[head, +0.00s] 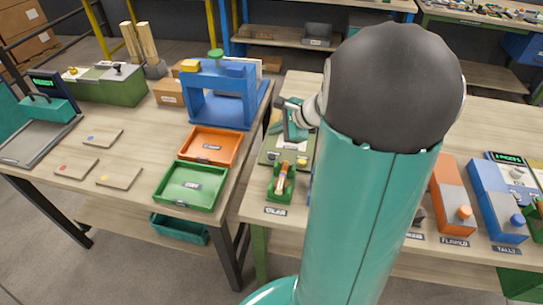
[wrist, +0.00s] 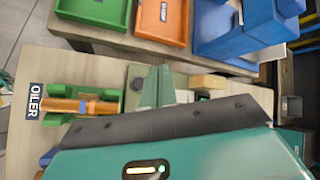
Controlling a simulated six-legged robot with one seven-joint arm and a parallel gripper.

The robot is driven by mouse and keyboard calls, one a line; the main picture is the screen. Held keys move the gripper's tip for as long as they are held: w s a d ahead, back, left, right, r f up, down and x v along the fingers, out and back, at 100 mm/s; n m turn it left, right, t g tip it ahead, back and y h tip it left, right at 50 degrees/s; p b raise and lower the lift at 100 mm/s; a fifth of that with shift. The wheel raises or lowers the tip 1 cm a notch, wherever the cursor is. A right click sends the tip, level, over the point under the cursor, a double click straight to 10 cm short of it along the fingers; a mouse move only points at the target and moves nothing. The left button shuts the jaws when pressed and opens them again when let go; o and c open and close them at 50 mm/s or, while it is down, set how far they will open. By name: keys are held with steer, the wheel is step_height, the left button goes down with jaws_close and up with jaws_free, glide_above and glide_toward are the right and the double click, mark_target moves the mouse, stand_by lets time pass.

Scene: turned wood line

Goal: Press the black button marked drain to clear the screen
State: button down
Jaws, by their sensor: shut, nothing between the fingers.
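My gripper (head: 296,126) is shut and empty, low over an olive-green unit (head: 270,157) on the middle bench. Its fingers (wrist: 158,86) also show over this unit in the wrist view. Another olive-green box (head: 103,86) on the left bench bears a black knob (head: 117,68) and a yellow one. A small screen with green characters (head: 46,82) stands at the far left. No drain label is readable.
A green cradle (head: 281,186) labelled oiler holds a turned wooden piece close to my gripper. Orange (head: 212,147) and green (head: 190,185) trays and a blue frame press (head: 222,92) stand to the left. My arm hides the bench's middle. Orange and blue units (head: 497,200) stand right.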

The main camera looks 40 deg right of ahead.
mark_target(275, 158)
steer(key=shift+f, duration=3.7)
steer(key=shift+f, duration=0.45)
steer(key=shift+f, duration=0.35)
steer(key=shift+r, duration=0.8)
steer(key=shift+r, duration=2.5)
